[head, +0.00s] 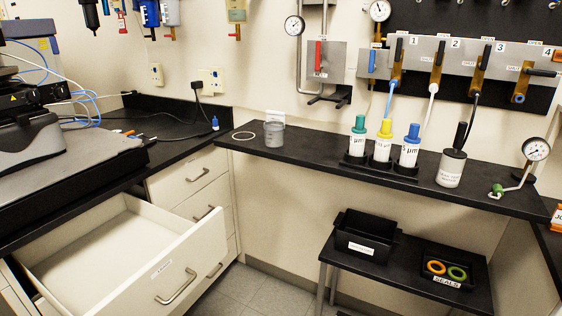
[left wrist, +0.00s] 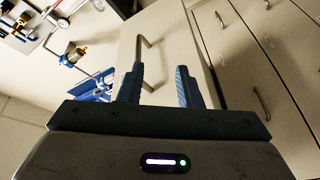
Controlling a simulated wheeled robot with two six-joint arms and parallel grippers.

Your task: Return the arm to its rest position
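My left gripper (left wrist: 160,70) shows in the left wrist view. Its two dark fingers stand apart, with nothing visible held between them. A pale drawer or cabinet front with a metal handle (left wrist: 150,46) lies beyond the fingers. The handle appears just past the left finger in the picture; whether they touch is not clear. Neither of my arms shows in the head view, and my right gripper is not seen. At the left of the head view is a grey and black instrument (head: 25,135) on the dark bench.
A white drawer (head: 140,270) stands open and looks empty at lower left. A dark shelf (head: 320,162) carries a grey cup (head: 274,134), several capped bottles and a gauge (head: 536,149). Below, a low table holds a black bin (head: 362,238) and a seals tray (head: 447,270).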

